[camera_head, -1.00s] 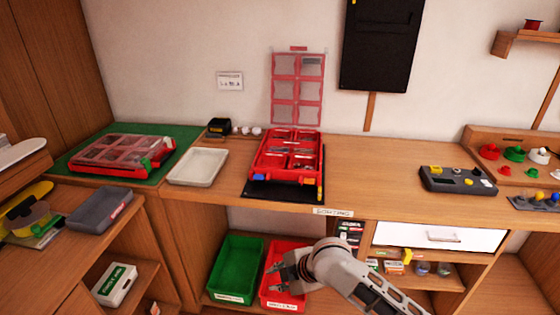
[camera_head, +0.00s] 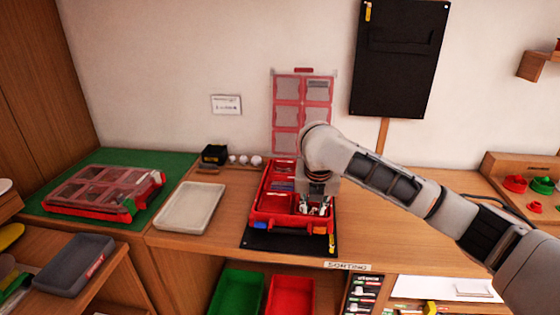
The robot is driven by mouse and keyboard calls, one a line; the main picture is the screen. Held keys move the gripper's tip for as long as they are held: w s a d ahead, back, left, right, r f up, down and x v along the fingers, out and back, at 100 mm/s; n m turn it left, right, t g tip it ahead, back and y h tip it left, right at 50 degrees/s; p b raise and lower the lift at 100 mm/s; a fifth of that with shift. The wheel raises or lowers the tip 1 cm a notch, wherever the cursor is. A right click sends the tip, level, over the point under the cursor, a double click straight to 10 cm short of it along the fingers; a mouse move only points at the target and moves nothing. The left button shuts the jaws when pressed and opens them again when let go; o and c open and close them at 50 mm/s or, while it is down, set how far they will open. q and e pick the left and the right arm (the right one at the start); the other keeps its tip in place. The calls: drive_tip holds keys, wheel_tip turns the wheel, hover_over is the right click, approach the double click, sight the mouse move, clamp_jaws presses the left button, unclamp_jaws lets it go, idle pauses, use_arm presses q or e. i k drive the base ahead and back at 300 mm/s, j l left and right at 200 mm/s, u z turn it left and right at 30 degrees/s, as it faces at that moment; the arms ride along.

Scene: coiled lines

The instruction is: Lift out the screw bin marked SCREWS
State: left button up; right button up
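The open red organizer case (camera_head: 262,212) stands on the bench on a black mat, with its clear compartmented lid raised against the wall (camera_head: 303,112). It holds several small bins with metal parts (camera_head: 283,184). I cannot read a SCREWS mark on any bin. My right gripper (camera_head: 314,206) points down into the right front part of the case, low over the bins. Its fingers are small and blend with the metal parts, so I cannot tell whether they are open or touch a bin. My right wrist hides the case's right rear part. My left gripper is not in view.
An empty pale tray (camera_head: 190,207) lies left of the case. A closed red organizer (camera_head: 104,191) lies on a green mat (camera_head: 60,165) farther left. Green (camera_head: 238,291) and red (camera_head: 291,296) bins stand below the bench. A black label maker (camera_head: 214,154) is behind the tray.

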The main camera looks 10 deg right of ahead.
sight(285, 168)
drive_tip(key=i, duration=0.95)
